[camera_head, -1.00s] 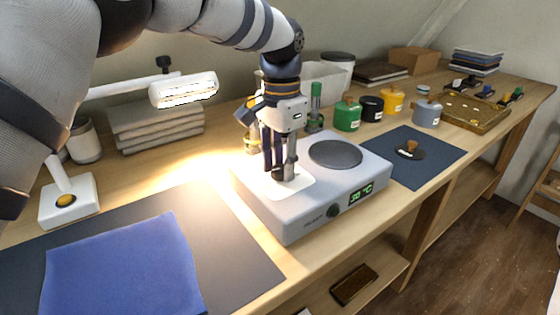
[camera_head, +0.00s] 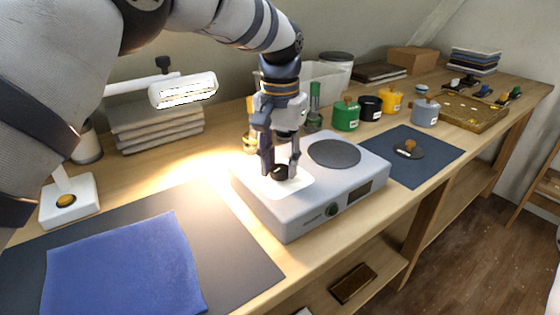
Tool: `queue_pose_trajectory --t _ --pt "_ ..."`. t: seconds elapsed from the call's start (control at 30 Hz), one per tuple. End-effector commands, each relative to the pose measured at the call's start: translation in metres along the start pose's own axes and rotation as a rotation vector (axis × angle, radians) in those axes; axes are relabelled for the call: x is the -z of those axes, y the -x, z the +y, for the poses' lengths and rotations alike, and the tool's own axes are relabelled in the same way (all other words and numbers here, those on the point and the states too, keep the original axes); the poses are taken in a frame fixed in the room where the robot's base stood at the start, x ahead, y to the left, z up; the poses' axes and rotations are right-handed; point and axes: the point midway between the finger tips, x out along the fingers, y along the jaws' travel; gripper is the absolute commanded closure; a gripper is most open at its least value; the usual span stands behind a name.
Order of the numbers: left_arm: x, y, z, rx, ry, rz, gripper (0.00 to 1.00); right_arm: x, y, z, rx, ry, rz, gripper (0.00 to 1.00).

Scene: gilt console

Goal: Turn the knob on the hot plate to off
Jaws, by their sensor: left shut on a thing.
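The hot plate (camera_head: 300,220) is a white box on the wooden bench, with a round grey heating disc (camera_head: 335,153) on top. Its front display (camera_head: 366,191) is dark, and a small round dark dial (camera_head: 332,209) sits beside it. A dark knob (camera_head: 279,173) stands on a white patch on the left part of the top. My left gripper (camera_head: 281,171) points down there, its fingers on either side of the knob and shut on it. The fingers partly hide the knob, and I cannot read any mark around it. My right gripper is not in view.
A blue cloth (camera_head: 125,268) lies on a dark mat at the front left. A lit lamp (camera_head: 184,90) hangs over the bench. Several coloured jars, including a green one (camera_head: 345,116), stand behind and right. A dark blue mat (camera_head: 440,160) lies to the right.

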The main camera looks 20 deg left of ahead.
Motion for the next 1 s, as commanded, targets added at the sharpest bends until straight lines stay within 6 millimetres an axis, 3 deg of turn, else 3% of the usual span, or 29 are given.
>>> queue_pose_trajectory --t 0.33,0.37,0.43,0.77,0.87,1.0 --pt "0.0 -0.001 0.0 -0.001 0.003 -0.003 0.96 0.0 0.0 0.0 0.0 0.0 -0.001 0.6" --pt "0.0 -0.001 0.0 -0.001 0.003 -0.003 0.61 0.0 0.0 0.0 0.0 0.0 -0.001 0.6" --pt "0.0 -0.001 0.0 -0.001 0.003 -0.003 0.48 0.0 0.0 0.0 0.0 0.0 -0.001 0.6" --pt "0.0 0.004 0.0 -0.001 0.002 0.0 0.48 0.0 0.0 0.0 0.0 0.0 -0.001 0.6" --pt "0.001 0.023 0.0 -0.001 0.002 0.005 0.48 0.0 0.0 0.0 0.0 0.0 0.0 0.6" --pt "0.001 0.063 0.0 -0.001 0.002 0.006 0.48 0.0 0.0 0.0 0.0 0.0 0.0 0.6"
